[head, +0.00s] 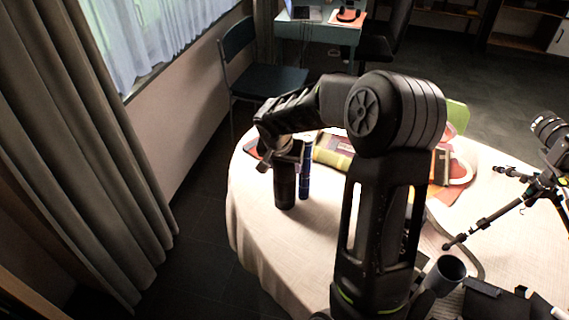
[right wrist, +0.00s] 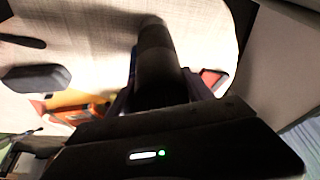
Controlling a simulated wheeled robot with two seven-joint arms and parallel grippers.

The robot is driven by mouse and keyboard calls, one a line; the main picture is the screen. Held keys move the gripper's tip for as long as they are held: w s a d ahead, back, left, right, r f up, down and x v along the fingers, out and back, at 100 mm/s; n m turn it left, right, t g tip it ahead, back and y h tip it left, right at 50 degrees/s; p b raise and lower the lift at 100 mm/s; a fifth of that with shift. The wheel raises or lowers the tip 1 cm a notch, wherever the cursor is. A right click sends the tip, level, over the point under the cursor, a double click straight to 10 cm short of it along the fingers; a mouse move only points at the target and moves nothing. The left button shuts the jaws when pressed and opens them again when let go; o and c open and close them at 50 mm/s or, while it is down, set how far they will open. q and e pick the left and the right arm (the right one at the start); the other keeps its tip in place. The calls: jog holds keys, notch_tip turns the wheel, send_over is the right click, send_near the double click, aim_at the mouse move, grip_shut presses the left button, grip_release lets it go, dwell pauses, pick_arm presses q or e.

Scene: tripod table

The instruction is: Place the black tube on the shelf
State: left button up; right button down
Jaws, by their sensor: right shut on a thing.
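The black tube (head: 285,190) stands upright near the left edge of the round table (head: 320,235). My right gripper (head: 285,155) is shut on its upper end, reaching over from the near side. In the right wrist view the black tube (right wrist: 157,62) extends out from between the fingers, over the pale cloth. The tube's top is hidden by the gripper. I cannot tell whether its bottom touches the cloth. A low shelf unit (head: 519,41) is in the far right background. My left gripper is not in view.
A blue tube (head: 305,175) stands close to the right of the black one. Books (head: 333,153) and other items lie behind my arm. A tripod with a camera (head: 548,130) is at the right. A dark chair (head: 262,78) stands beyond the table. The front-left cloth is clear.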

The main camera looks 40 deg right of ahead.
jog(key=shift+f+b, duration=0.2)
jog(key=shift+b, duration=0.15)
jog(key=shift+c, duration=2.1)
grip_release()
jog(key=shift+r, duration=0.1)
jog(key=shift+r, duration=0.1)
jog(key=shift+r+p, duration=0.15)
jog(key=shift+p, duration=0.35)
jog(key=shift+a+r, duration=0.15)
jog(key=shift+r, duration=0.2)
jog(key=b+v, duration=0.2)
jog(key=v, duration=0.9)
